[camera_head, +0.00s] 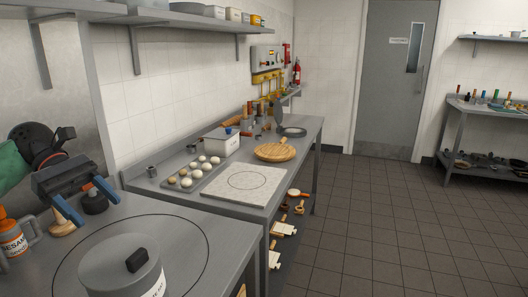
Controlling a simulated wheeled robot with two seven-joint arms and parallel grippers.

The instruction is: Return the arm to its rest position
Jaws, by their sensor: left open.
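My left gripper (86,204) is at the left of the head view, over the near steel counter (195,228). Its two blue fingers are spread apart with nothing held between them. They point down toward the counter, close to a small dark round object with a wooden base (64,228). Whether the fingers touch that object I cannot tell. The black wrist and a green arm part come in from the left edge. My right gripper is not in the head view.
A grey lidded pot (112,262) stands at the near counter's front. An orange labelled bottle (12,236) stands at far left. Beyond are a tray of dough balls (172,186), a pale marked board (246,184) and a round wooden board (276,152). The tiled floor (400,230) at right is clear.

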